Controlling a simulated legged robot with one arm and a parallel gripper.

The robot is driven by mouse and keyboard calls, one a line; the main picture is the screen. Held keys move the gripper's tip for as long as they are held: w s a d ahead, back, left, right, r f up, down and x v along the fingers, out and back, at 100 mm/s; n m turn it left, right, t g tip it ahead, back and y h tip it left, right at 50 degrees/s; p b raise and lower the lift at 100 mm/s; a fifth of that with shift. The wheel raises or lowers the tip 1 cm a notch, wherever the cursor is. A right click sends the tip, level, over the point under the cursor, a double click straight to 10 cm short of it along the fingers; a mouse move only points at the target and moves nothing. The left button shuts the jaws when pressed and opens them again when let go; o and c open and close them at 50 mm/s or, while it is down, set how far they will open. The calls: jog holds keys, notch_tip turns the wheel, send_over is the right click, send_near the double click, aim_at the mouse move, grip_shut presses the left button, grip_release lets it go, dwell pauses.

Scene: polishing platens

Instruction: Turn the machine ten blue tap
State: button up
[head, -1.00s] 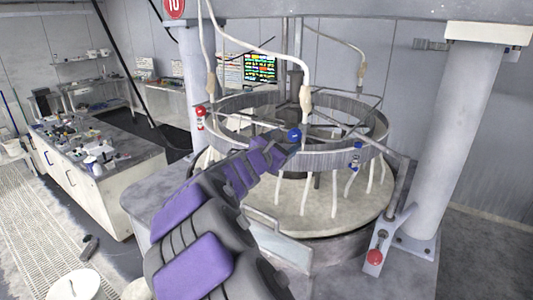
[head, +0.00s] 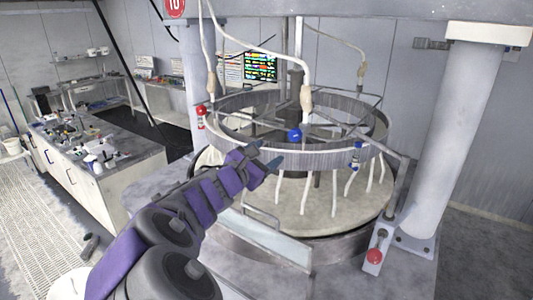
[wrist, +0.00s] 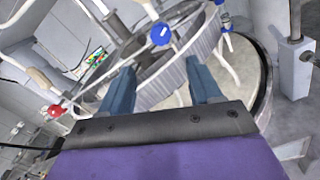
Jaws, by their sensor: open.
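The blue tap (head: 295,135) is a round blue knob on the near side of the metal ring (head: 235,147) above the polishing platen. It hangs below a white hose with a beige fitting. My gripper (head: 273,157) is open and empty, just left of and below the tap, apart from it. In the wrist view the tap (wrist: 161,34) shows beyond the two fingers (wrist: 163,83), above the gap between them. A red sign reading "10" (head: 174,7) is at the top left of the machine.
A red tap (head: 201,111) sits on the ring's left side, and small blue fittings (head: 356,157) on its right. A red knob (head: 374,256) stands at the front right near a thick grey column (head: 455,140). A cluttered bench (head: 110,155) is at left.

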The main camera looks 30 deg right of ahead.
jog(key=d+m+y+p, duration=0.1)
jog(key=d+f+m+y+p, duration=0.1)
jog(key=d+m+p, duration=0.1)
jog(key=d+f+m+y+p, duration=0.1)
jog(key=shift+s+d+g+y+p, duration=0.15)
jog(key=shift+d+g+y+p, duration=0.15)
jog(key=shift+d+g+y, duration=0.1)
jog(key=shift+c, duration=0.9)
jog(key=w+d+r+m+t+y+p, duration=0.3)
jog(key=d+r+m+t+y+p, duration=0.7)
jog(key=d+m, duration=0.35)
jog(key=n+y, duration=0.4)
jog(key=y, duration=0.6)
send_near(299, 130)
jog(key=p+x, duration=0.2)
jog(key=x, duration=0.9)
jog(key=shift+w+a+p, duration=0.1)
jog(key=shift+a+p, duration=0.15)
jog(key=shift+p, duration=0.05)
jog(key=shift+d, duration=0.1)
